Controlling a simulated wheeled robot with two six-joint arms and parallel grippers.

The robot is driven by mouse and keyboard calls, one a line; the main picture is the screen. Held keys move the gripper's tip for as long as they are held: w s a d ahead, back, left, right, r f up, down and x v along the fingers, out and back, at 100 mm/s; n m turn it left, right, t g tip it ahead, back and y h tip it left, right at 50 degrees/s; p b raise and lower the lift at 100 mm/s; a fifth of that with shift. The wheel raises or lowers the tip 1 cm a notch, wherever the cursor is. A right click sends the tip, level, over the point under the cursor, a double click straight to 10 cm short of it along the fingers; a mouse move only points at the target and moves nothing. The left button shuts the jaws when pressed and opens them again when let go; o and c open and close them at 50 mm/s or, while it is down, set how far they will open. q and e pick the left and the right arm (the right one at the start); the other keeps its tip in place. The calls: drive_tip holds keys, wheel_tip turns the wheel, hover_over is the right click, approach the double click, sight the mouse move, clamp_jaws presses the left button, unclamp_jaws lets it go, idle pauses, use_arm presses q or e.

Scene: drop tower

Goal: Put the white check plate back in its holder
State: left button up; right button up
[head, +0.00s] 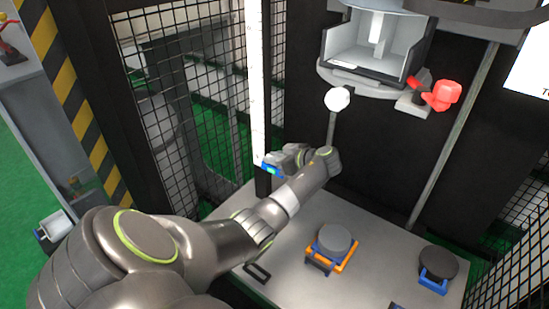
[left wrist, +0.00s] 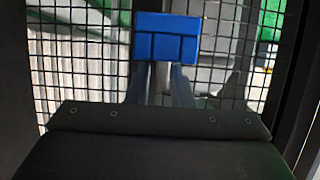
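My left gripper (head: 272,169) is beside the foot of a tall white strip (head: 253,75) on a post. In the left wrist view, its two grey fingers lie close together and run up to a blue block (left wrist: 167,38). I cannot tell whether this block is its fingertips or something between them. A small white piece (head: 55,224) sits in a dark mount at the left. I cannot tell whether it is the check plate. No plainly recognisable white plate or empty holder shows. My right gripper is not in view.
A grey disc (head: 334,240) rests on a blue and orange stand on the grey table (head: 370,270). A dark disc (head: 438,263) with a blue bracket is at the right. Black mesh (head: 185,110) stands behind. A red clamp (head: 440,95) and white ball (head: 337,99) are above.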

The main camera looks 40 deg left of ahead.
use_arm(q)
drive_tip(key=shift+o, duration=0.8)
